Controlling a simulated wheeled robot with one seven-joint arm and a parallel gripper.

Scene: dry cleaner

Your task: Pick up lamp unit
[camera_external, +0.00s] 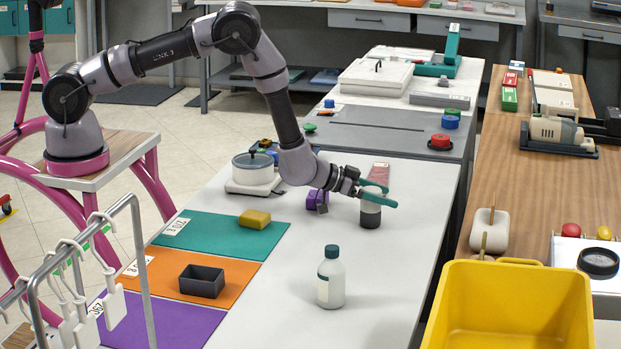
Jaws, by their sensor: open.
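My gripper (384,196) has teal fingers and is open, over the middle of the white table. A short cylinder (370,216), pale above and dark below, stands upright right at the fingers. They partly hide its upper part, and I cannot tell whether they touch it. A small purple object (317,200) with a grey part sits just left of the gripper. No thing is clearly recognisable as the lamp unit; I cannot tell whether it is the cylinder or another object.
A white bottle (330,283) stands in front on the white table (290,318). A lidded pot (254,170) on a scale is to the left. Coloured mats hold a yellow block (254,219) and a dark tray (201,281). A yellow bin (510,305) is front right.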

